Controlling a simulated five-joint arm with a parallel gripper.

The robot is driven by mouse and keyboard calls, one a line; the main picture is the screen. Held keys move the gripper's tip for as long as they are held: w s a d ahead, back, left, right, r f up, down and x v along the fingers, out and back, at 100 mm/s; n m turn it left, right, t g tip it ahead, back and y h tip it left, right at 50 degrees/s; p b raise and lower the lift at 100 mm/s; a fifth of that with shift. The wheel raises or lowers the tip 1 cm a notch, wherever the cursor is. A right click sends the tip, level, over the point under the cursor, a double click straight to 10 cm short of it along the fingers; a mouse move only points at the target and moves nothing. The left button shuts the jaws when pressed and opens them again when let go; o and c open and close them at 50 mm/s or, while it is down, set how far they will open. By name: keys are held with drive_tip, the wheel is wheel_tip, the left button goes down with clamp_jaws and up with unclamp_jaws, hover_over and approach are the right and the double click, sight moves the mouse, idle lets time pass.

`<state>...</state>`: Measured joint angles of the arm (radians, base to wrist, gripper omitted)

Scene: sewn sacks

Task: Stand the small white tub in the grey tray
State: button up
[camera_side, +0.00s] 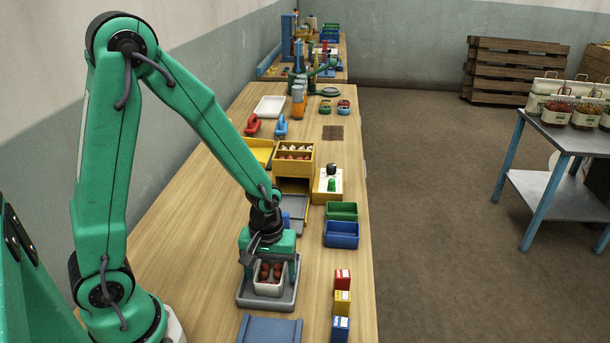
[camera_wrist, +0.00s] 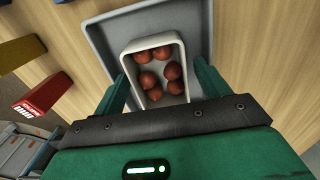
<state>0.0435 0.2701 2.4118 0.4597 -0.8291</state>
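The small white tub (camera_side: 269,289), holding several red-brown round items, stands upright inside the grey tray (camera_side: 243,298). In the wrist view the tub (camera_wrist: 184,53) sits slightly turned, with the tray's grey floor and rim (camera_wrist: 97,37) around it. My gripper (camera_side: 268,268) is low over the tray, with one finger on each side of the tub. In the wrist view the fingers of my gripper (camera_wrist: 160,77) straddle the near part of the tub. A narrow gap shows at the right finger; the left finger is very close to the tub's wall, and contact is unclear.
A blue panel (camera_side: 269,330) lies in front of the tray. Red (camera_side: 342,278), yellow (camera_side: 342,303) and blue (camera_side: 340,329) boxes stand to the right. Blue (camera_side: 341,235) and green (camera_side: 342,211) bins are behind. Bare wood lies left of the tray.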

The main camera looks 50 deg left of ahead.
sight(271, 281)
drive_tip(key=shift+r, duration=0.1)
idle(0.3)
wheel_tip(271, 281, up, 12)
idle(0.9)
drive_tip(key=shift+r, duration=0.15)
idle(0.4)
drive_tip(key=s+a+r+m+t, duration=0.1)
drive_tip(key=s+r+m+t, duration=0.4)
drive_tip(key=s+r+m, duration=0.2)
drive_tip(key=shift+a+r+m+t, duration=0.15)
drive_tip(key=shift+r+m+t, duration=0.15)
drive_tip(key=shift+r+m, duration=1.15)
drive_tip(key=shift+r+n, duration=0.4)
drive_tip(key=shift+n, duration=0.05)
drive_tip(key=shift+c, duration=0.5)
